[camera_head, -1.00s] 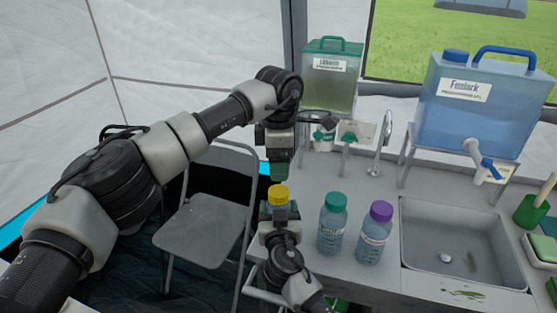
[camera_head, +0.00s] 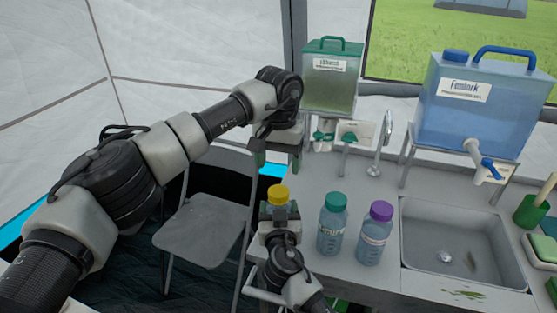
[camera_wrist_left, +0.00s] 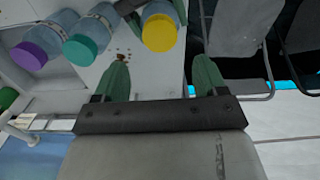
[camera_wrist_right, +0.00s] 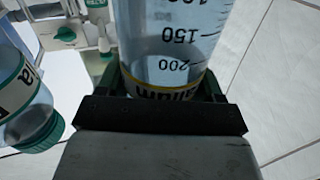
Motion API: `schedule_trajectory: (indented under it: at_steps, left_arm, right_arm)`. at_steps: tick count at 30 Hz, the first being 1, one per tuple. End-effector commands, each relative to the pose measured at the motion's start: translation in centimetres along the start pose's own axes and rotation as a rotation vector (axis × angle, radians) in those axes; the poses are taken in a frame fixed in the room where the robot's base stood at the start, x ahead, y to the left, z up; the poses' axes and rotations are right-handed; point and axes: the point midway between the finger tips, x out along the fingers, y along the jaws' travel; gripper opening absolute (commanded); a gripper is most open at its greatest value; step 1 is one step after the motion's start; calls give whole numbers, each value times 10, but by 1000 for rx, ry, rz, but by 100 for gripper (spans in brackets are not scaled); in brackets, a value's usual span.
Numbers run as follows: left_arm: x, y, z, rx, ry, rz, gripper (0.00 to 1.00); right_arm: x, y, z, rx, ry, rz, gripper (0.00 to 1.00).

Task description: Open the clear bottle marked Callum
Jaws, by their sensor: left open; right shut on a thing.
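The bottle marked Callum (camera_wrist_right: 170,50) is clear, with volume marks and a partly visible label ending in "llum" in the right wrist view. Its yellow cap (camera_head: 278,194) is on in the head view. My right gripper (camera_wrist_right: 160,82) is shut around the bottle's body, and the head view shows it holding the bottle upright at the counter's left edge. My left gripper (camera_head: 278,160) is open and empty above the yellow cap, apart from it. In the left wrist view the yellow cap (camera_wrist_left: 160,32) lies just beyond and between the fingertips.
A teal-capped bottle (camera_head: 332,231) and a purple-capped bottle (camera_head: 373,238) stand close to the right. Farther right is the sink (camera_head: 460,225). Water containers, one green (camera_head: 328,90) and one blue (camera_head: 470,115), stand behind. A folding chair (camera_head: 200,232) stands left of the counter.

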Motion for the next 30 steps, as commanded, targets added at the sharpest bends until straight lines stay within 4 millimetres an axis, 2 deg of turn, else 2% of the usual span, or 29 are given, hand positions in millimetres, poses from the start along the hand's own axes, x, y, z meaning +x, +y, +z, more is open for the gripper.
schedule_trajectory:
  at_steps: [5,16,21,29,30]
  left_arm:
    - [16,0,0,25,-4,1,72]
    - [69,0,0,22,-3,1,72]
    - [79,0,0,22,-1,0,72]
    - [80,0,0,22,0,0,72]
    - [80,0,0,22,0,0,68]
  right_arm:
    - [0,0,2,0,-3,0,1]
    - [0,0,1,0,-3,0,1]
    - [0,0,1,0,-3,0,1]
    - [0,0,1,0,-3,0,1]
    - [0,0,1,0,-2,0,1]
